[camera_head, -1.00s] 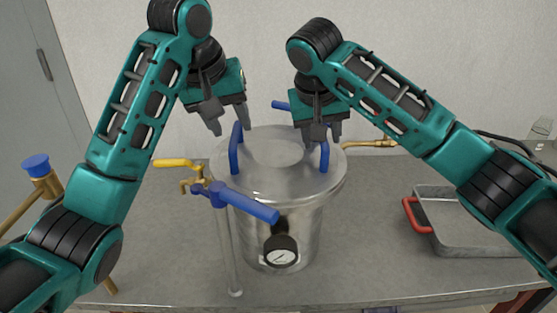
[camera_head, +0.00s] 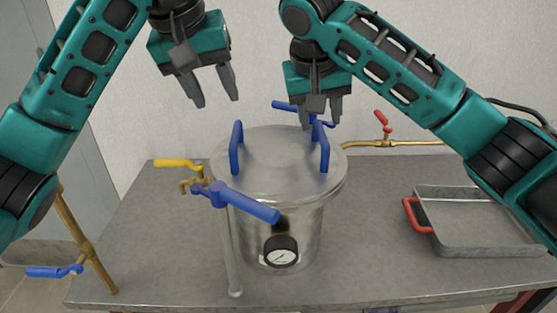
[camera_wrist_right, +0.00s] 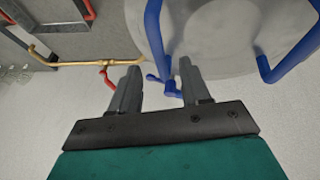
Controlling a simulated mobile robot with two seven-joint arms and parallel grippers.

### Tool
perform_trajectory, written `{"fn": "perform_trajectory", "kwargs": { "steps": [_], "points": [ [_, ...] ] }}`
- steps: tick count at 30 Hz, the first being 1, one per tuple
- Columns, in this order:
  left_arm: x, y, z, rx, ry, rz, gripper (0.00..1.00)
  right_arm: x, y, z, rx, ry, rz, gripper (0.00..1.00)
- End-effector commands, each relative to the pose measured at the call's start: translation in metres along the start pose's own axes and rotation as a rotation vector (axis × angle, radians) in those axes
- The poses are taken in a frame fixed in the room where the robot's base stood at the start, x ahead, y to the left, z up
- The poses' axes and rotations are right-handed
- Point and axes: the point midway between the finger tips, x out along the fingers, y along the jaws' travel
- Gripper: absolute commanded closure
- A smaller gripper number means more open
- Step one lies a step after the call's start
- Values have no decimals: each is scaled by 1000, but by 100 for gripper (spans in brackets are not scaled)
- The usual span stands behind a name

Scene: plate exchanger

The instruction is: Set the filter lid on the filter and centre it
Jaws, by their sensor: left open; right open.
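The filter lid (camera_head: 275,165) is a round silver disc with two upright blue handles, one at its left (camera_head: 237,148) and one at its right (camera_head: 321,147). It sits on top of the silver filter (camera_head: 300,228) and looks level; I cannot tell whether it is exactly centred. My left gripper (camera_head: 219,100) is open and empty, up and left of the lid. My right gripper (camera_head: 320,118) is open above and behind the right handle.
A blue-handled valve (camera_head: 240,203) and a yellow-handled valve (camera_head: 180,163) stand in front and left of the filter. A metal tray with red handles (camera_head: 475,246) lies at right. A brass pipe with a red valve (camera_head: 383,122) runs behind.

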Motion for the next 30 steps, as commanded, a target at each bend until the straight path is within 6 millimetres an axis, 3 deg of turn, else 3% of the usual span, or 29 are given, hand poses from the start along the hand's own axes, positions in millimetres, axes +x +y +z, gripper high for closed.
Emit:
{"fn": "perform_trajectory", "kwargs": {
  "steps": [6, 12, 30],
  "points": [
    [0, 0, 0, 0, 0, 0, 53, -38, 1, -1, 2, 4, 3, 53],
    [0, 0, 0, 0, 0, 1, 53, -58, 0, 0, 1, 0, 1, 53],
    [0, 0, 0, 0, 0, 0, 53, -64, 0, 0, 1, -2, 0, 53]
  ]
}}
